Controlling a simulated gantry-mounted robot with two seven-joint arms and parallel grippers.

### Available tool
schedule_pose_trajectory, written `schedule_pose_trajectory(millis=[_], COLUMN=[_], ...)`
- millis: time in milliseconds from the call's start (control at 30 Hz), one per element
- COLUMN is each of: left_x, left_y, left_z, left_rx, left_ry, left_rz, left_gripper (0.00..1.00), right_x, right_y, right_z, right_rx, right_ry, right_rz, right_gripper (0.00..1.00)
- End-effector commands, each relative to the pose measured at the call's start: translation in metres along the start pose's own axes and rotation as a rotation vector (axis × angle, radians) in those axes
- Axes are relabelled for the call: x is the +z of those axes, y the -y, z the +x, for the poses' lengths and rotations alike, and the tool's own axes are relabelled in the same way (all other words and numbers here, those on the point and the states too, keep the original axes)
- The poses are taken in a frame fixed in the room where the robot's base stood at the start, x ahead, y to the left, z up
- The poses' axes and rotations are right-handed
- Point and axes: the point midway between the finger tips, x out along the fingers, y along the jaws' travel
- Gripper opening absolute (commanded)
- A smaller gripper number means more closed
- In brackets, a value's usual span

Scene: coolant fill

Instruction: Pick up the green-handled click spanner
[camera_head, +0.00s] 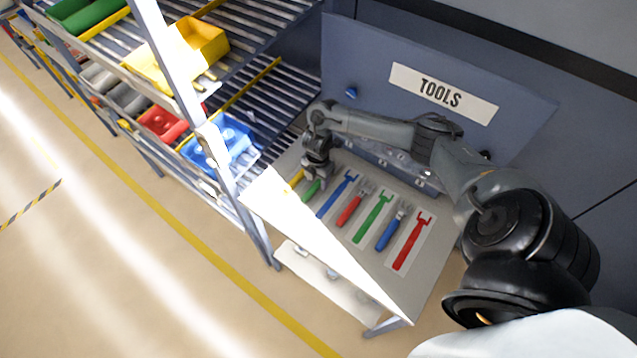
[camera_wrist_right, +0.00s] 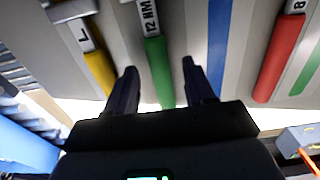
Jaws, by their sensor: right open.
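The green-handled click spanner lies on the grey tool bench, its green handle (camera_wrist_right: 160,73) and a "12 NM" mark showing in the right wrist view. In the head view only a bit of its green handle (camera_head: 311,189) shows beneath my gripper. My right gripper (camera_head: 316,176) is open and empty just above it. In the right wrist view its two dark fingers (camera_wrist_right: 159,80) appear on either side of the green handle; I cannot tell whether they touch it. My left gripper is not in view.
A yellow-handled tool (camera_wrist_right: 99,70) lies left of the green one. A blue spanner-shaped marking (camera_head: 337,195) and a red-handled tool (camera_head: 350,208) lie to its right. Further right are a green marking (camera_head: 373,217), a blue-handled tool (camera_head: 390,232) and a red marking (camera_head: 411,243). The TOOLS panel (camera_head: 380,52) stands behind.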

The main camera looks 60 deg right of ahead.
Motion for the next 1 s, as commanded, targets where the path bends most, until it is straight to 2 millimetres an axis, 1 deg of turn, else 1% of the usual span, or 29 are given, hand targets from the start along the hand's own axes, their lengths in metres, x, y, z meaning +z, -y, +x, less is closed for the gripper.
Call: schedule_pose_trajectory(millis=[33, 100, 367, 400, 467, 500, 733, 1000], left_x=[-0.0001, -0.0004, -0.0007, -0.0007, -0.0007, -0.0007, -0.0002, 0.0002], left_y=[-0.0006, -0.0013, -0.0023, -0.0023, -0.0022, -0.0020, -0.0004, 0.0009], left_z=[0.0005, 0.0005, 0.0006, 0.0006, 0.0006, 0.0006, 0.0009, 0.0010], left_rx=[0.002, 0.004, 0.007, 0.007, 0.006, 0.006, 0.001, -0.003], left_ry=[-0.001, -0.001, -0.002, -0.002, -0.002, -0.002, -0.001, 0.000], left_rz=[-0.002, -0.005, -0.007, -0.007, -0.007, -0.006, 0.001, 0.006], left_gripper=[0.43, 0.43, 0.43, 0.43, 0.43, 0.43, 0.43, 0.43], right_x=[0.0002, 0.0002, 0.0003, 0.0003, 0.0004, 0.0004, 0.0004, 0.0005], right_y=[0.0007, 0.0006, 0.0003, 0.0003, 0.0003, 0.0003, 0.0003, 0.0000], right_z=[0.0053, 0.0094, 0.0114, 0.0114, 0.0113, 0.0112, 0.0111, 0.0106], right_rx=[-0.002, -0.001, 0.000, 0.000, 0.000, 0.000, 0.000, 0.001], right_ry=[0.000, 0.001, 0.001, 0.002, 0.001, 0.002, 0.001, 0.001], right_rz=[0.001, 0.001, -0.001, -0.001, -0.001, -0.001, 0.000, 0.000], right_gripper=[0.53, 0.53, 0.53, 0.50, 0.41, 0.35, 0.00, 0.00])
